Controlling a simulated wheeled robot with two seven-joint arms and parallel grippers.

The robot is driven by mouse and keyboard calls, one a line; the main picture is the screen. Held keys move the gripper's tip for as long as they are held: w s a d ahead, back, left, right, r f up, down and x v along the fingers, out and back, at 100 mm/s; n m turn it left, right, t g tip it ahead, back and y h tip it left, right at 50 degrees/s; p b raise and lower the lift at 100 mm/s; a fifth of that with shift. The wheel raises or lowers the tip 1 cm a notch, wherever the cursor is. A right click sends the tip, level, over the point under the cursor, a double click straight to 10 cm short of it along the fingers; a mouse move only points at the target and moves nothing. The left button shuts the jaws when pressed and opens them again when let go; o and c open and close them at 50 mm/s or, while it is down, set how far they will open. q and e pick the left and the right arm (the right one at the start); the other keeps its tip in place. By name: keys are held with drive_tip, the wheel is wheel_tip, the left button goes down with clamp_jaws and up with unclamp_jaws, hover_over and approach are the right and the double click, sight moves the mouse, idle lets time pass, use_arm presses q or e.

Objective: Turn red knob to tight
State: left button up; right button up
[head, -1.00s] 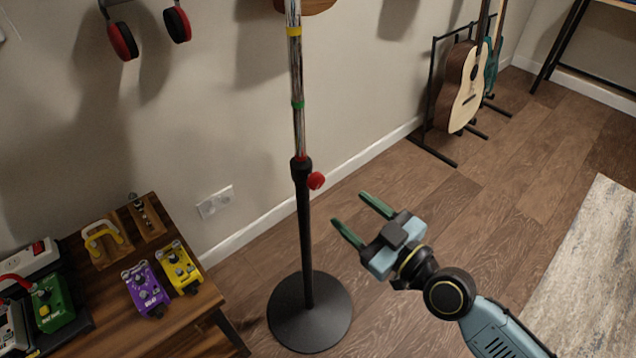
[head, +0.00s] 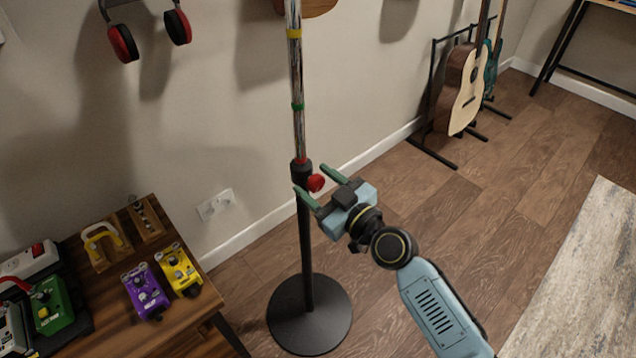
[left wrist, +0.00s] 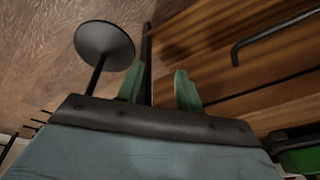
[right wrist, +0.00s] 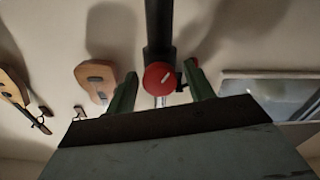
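The red knob (head: 316,183) sits on the black collar of the upright stand (head: 305,235), on the collar's right side. My right gripper (head: 314,184) is open, with one green finger on each side of the knob in the head view. In the right wrist view the red knob (right wrist: 159,78), with a pale mark on its face, shows between the two spread fingers (right wrist: 160,92). I see a gap on both sides, so it is not gripped. My left gripper (left wrist: 158,90) is open and empty in the left wrist view; the head view does not show it.
The stand's round black base (head: 309,314) rests on the wooden floor. A wooden table (head: 185,318) with a purple pedal (head: 145,291) and a yellow pedal (head: 179,270) is at the left. Guitars (head: 463,88) stand by the wall.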

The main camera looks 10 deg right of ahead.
drive_tip(key=c, duration=0.9)
use_arm(q)
drive_tip(key=shift+s+a+f, duration=0.1)
drive_tip(key=shift+s+f, duration=0.2)
drive_tip(key=shift+f, duration=0.1)
use_arm(e)
drive_tip(key=shift+o, duration=0.2)
drive_tip(key=shift+m, duration=1.5)
use_arm(q)
drive_tip(key=shift+w+a, duration=0.1)
drive_tip(key=shift+a, duration=0.1)
use_arm(e)
drive_tip(key=o, duration=1)
drive_tip(key=shift+c, duration=0.2)
use_arm(q)
drive_tip(key=shift+s+a+f+p, duration=0.2)
drive_tip(key=shift+f+p, duration=0.1)
drive_tip(key=shift+f, duration=0.2)
use_arm(e)
drive_tip(key=v, duration=1.3)
drive_tip(key=shift+s, duration=0.2)
drive_tip(key=shift+d, duration=0.15)
